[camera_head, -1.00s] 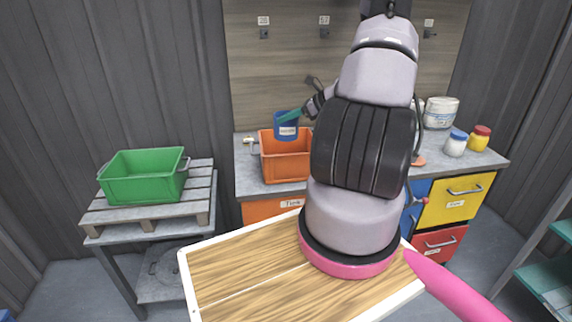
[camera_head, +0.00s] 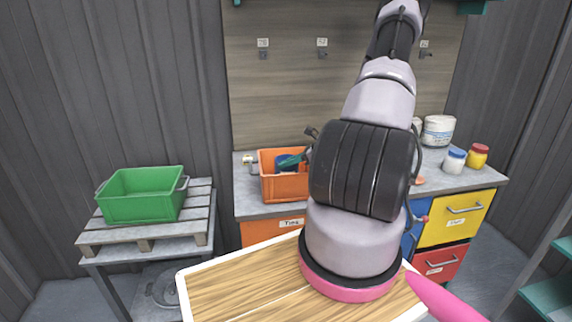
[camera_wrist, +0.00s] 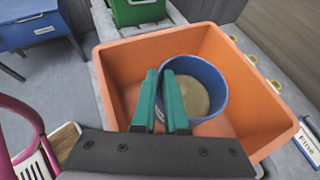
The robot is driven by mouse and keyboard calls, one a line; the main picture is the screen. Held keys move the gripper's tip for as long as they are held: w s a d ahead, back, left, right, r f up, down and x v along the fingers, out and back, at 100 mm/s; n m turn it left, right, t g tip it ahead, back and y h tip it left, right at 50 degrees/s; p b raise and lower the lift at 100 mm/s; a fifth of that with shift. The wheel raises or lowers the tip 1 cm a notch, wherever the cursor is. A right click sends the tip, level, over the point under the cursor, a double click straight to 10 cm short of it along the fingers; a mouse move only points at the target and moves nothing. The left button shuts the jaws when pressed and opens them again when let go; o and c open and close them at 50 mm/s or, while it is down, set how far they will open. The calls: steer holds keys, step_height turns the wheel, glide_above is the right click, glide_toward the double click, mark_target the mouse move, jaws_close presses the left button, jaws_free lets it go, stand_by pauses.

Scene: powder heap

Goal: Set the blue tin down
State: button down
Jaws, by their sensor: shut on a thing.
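The blue tin (camera_head: 287,160) is down inside the orange crate (camera_head: 285,188) on the workbench; only its upper part shows over the crate's rim in the head view. In the wrist view the tin (camera_wrist: 222,82) looks upright and holds a tan powder (camera_wrist: 190,97). The orange crate (camera_wrist: 255,75) surrounds it. My gripper (camera_wrist: 161,80) has green fingers closed on the near-left part of the tin's rim. In the head view my gripper (camera_head: 296,159) is partly hidden behind my arm. Whether the tin's base touches the crate floor cannot be seen.
A green crate (camera_head: 142,208) stands on a slatted pallet (camera_head: 105,237) at left. The crate walls are close around the tin.

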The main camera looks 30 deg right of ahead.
steer(key=shift+f, duration=0.1)
steer(key=shift+f, duration=0.5)
steer(key=c, duration=0.9)
jaws_free()
steer(key=shift+c, duration=0.2)
steer(key=shift+r, duration=0.1)
